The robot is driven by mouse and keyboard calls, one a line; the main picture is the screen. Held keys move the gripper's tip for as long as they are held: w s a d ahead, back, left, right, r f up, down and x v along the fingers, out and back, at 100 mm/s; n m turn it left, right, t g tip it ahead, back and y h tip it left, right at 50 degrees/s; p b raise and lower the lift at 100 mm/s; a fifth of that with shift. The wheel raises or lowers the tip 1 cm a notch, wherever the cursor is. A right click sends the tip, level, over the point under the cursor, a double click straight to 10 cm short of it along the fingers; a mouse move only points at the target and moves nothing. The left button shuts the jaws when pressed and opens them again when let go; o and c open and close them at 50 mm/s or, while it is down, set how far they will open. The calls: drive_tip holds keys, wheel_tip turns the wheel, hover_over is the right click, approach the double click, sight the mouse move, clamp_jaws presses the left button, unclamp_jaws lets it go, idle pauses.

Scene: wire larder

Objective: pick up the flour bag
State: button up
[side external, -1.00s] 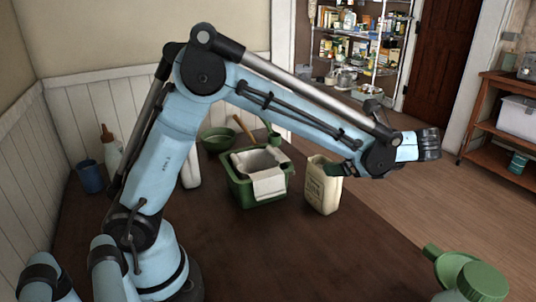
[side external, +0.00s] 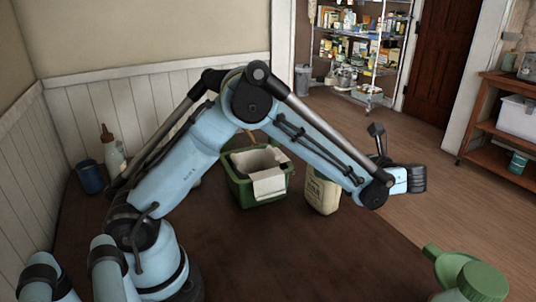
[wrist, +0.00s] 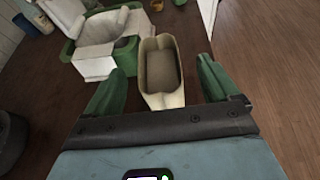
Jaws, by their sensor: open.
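The flour bag (side external: 322,193) is cream with dark print and stands upright on the dark table, right of the green crate. My forearm covers its upper part in the side view. In the wrist view the flour bag (wrist: 151,65) shows from above, with its top open and a greyish-tan inside. My gripper (wrist: 165,84) is open, with one green finger on each side of the bag. Gaps show between the bag and both fingers, so they do not appear to touch.
A green crate (side external: 240,193) with a white cloth stands close left of the bag. A blue cup (side external: 89,177) and a bottle (side external: 113,157) are by the wall. A green-lidded container (side external: 483,281) is at the front right. The table's front middle is clear.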

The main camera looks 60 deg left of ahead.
drive_tip(key=x, duration=0.5)
drive_tip(key=shift+d+f, duration=0.1)
drive_tip(key=shift+f, duration=0.15)
drive_tip(key=c, duration=1.6)
drive_tip(key=shift+r, duration=0.1)
